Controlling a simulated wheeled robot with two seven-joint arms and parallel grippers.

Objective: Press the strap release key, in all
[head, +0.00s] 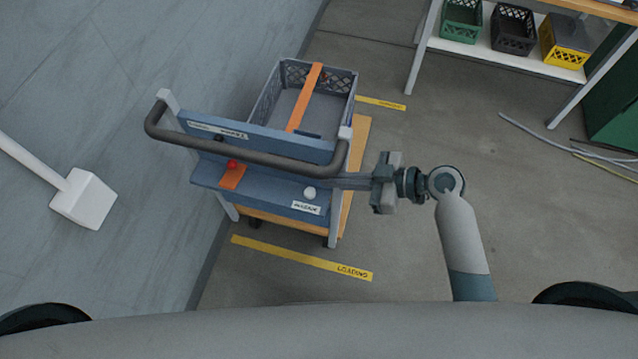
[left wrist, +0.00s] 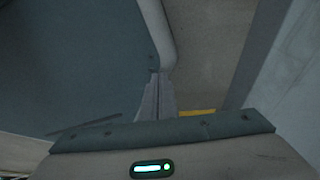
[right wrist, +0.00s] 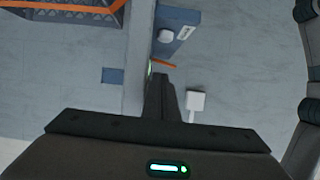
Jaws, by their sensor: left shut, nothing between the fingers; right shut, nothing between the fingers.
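A cart has a blue panel (head: 265,185) behind a dark curved handle (head: 245,150). A round white key (head: 310,193) sits at the panel's right end, beside a white label (head: 306,207) too small to read surely. A red knob (head: 232,164) sits by an orange patch (head: 232,178) at the left end. My right gripper (head: 345,181) is shut and empty, just right of the white key and apart from it. The right wrist view shows the key (right wrist: 166,36) beyond my right fingertips (right wrist: 158,78). My left gripper (left wrist: 158,80) is shut and empty, outside the head view.
A grey crate (head: 268,100) with an orange strap (head: 305,97) across it rides on the cart. A white block on a pole (head: 84,200) is at left. A shelf (head: 500,55) with several crates stands at upper right. Yellow floor strips (head: 300,257) lie beside the cart.

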